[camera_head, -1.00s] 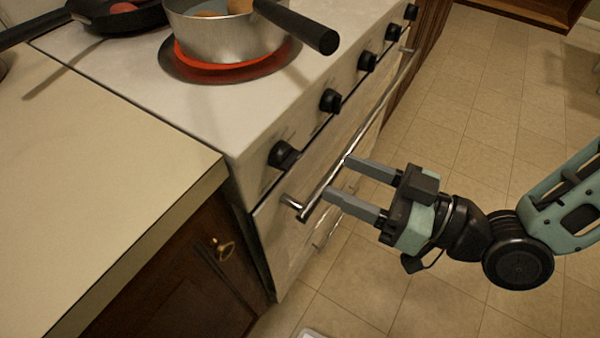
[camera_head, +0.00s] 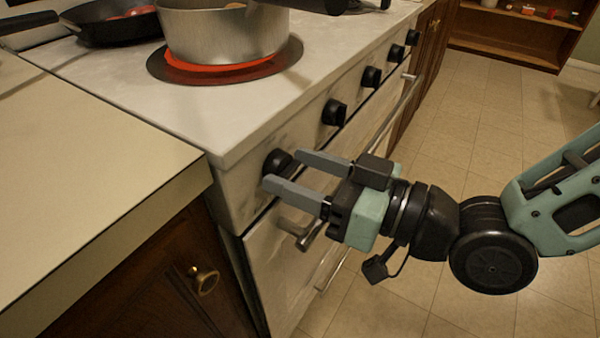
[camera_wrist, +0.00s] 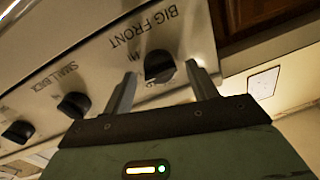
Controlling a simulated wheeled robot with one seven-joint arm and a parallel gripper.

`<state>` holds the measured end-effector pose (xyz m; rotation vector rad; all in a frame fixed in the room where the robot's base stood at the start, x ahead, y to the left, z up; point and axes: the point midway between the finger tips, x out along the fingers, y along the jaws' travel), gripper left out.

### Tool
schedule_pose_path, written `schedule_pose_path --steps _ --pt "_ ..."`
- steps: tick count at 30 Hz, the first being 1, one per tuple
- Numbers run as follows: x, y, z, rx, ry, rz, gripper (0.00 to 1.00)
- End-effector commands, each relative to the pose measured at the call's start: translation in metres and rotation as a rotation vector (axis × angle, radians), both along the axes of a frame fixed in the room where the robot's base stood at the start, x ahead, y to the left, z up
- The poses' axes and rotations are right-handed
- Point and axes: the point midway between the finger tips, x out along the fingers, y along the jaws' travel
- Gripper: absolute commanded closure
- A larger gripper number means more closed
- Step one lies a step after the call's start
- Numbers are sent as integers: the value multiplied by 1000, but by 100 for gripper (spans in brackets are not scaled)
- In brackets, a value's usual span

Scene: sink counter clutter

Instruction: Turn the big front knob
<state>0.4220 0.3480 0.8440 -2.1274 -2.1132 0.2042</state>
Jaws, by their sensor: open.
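The big front knob (camera_head: 277,162) is the black knob nearest the counter on the stove's front panel. In the wrist view the knob (camera_wrist: 159,66) sits under the upside-down label "BIG FRONT" and shows between my two fingers. My gripper (camera_head: 288,170) is open, its fingertips close to this knob, one finger partly in front of it in the head view. In the wrist view my gripper (camera_wrist: 163,72) has a finger on each side of the knob with gaps visible. Whether the fingertips reach past the knob's face is hard to tell.
More black knobs follow, the nearest being the small back knob (camera_wrist: 74,104). A pot (camera_head: 215,45) stands on a glowing red burner (camera_head: 180,76). A counter (camera_head: 80,190) lies left; open floor (camera_head: 480,120) lies right.

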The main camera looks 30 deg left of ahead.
Motion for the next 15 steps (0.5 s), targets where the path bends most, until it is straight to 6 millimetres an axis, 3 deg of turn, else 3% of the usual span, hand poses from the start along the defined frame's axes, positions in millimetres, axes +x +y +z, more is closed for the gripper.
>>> schedule_pose_path --steps 10,15 --pt "0 4 0 0 0 0 42" --pt "0 4 0 0 0 -1 85"
